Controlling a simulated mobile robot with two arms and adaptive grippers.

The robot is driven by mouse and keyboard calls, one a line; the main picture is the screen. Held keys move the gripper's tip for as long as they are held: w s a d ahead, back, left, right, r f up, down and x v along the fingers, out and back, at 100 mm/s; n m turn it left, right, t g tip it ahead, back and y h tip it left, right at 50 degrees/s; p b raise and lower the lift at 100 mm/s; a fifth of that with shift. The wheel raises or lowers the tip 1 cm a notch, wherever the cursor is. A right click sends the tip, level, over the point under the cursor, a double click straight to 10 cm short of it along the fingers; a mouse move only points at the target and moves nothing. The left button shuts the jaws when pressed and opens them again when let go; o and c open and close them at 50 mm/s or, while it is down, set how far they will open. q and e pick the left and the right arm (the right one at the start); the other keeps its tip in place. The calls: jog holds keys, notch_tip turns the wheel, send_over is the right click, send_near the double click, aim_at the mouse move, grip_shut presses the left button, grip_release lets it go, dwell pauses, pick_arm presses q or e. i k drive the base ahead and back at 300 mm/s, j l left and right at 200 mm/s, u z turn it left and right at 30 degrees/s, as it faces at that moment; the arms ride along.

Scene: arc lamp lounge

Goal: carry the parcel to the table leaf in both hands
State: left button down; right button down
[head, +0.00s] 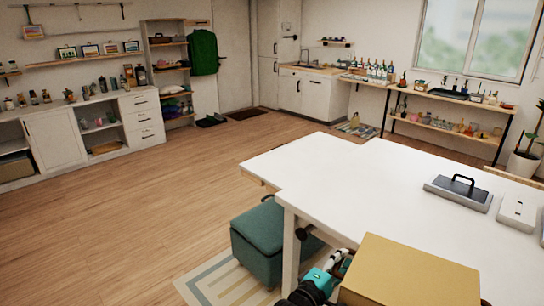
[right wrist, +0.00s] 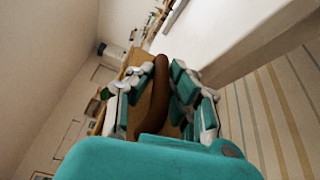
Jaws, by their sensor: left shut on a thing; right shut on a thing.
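The parcel (head: 410,272), a tan box, is at the bottom of the head view, in front of the white table (head: 390,190); its lower part is cut off. My left gripper (head: 338,268) is shut at the parcel's left side, its fingers partly hidden. My right gripper shows only in the right wrist view (right wrist: 157,88), shut on a brown curved handle (right wrist: 158,95) of the parcel, whose tan side (right wrist: 138,62) lies behind it. A lower white leaf (head: 262,182) juts out at the table's left end and looks bare.
A teal ottoman (head: 270,245) stands on a striped rug (head: 215,285) left of the table's leg. A grey case with a black handle (head: 460,192) and a white box (head: 517,212) sit on the table's right. Wooden floor at left is clear.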

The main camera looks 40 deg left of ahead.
aim_at(289, 164)
jog(key=u, duration=1.3)
jog(key=i+j+u, duration=0.1)
jog(key=i+u, duration=0.45)
jog(key=i, duration=1.35)
jog(key=i+j+z, duration=0.15)
jog(key=i, duration=0.4)
jog(key=i+j+z, duration=0.2)
jog(key=i, duration=0.4)
jog(key=i+z, duration=0.15)
jog(key=z, duration=0.25)
jog(key=i+z, duration=0.1)
jog(key=z, duration=0.3)
jog(key=i+z, duration=0.15)
jog(key=z, duration=1)
